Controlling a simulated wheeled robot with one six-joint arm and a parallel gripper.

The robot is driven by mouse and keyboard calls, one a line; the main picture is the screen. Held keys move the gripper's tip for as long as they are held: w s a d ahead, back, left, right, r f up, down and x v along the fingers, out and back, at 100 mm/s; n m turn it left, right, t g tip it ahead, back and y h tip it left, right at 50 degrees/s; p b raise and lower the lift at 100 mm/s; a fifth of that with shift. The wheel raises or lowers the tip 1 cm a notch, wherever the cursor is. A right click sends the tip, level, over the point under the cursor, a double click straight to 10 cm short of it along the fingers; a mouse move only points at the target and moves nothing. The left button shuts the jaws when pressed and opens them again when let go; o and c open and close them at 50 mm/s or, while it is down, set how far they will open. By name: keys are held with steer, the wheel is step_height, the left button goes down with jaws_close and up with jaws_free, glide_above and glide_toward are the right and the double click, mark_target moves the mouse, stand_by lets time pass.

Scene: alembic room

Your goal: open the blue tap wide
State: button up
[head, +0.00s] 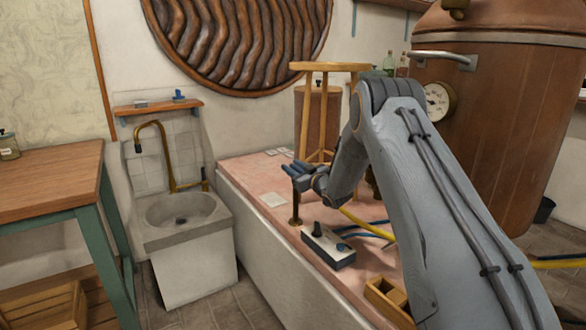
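My gripper (296,176) is above the near left part of the pink-topped bench, with its dark fingers pointing left. Dark blue shapes there blend with the fingers, so I cannot tell whether one is a blue tap handle. I cannot tell whether the fingers are open, shut or touching anything. No blue tap shows clearly elsewhere.
A white box (320,250) with a black knob, blue and yellow hoses (366,225) and a small wooden box (388,300) lie on the bench (243,176). A wooden stand (327,67) rises behind the gripper. A copper vessel (500,110) stands right, a stone sink (182,212) left.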

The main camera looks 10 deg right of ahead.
jaws_close()
